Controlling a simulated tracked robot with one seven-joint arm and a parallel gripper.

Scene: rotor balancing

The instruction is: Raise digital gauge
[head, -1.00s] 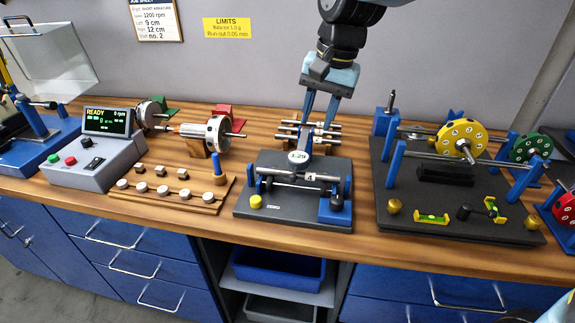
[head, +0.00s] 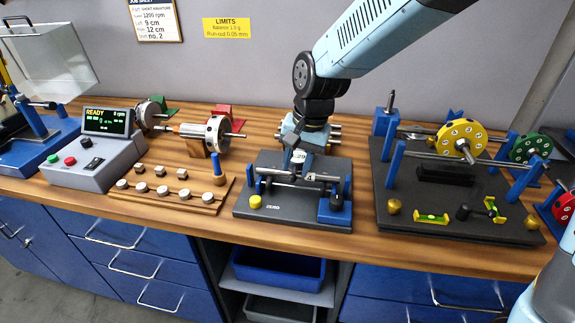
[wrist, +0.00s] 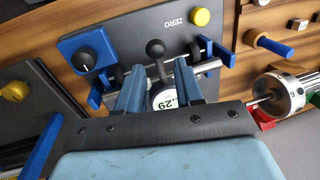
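The digital gauge (head: 298,157) has a round white face above the middle of the dark runout stand (head: 275,213). In the wrist view the gauge face (wrist: 164,99) partly reads ".29", with a black ball knob (wrist: 155,48) beyond it. My gripper (wrist: 158,66) points down at the gauge. Its two blue fingers are apart, one on each side of the gauge and its knob stem. I cannot tell whether they touch it. In the head view my gripper (head: 297,146) is just behind the gauge, its fingertips mostly hidden. A steel shaft (head: 290,175) lies across the stand's blue supports.
A yellow ZERO button (head: 255,202) and a black knob (head: 337,198) are on the stand. Steel shafts (head: 334,134) lie behind it. The balancing rig with the yellow disc (head: 463,140) stands right; the wooden weight board (head: 165,200) and READY console (head: 92,160) stand left.

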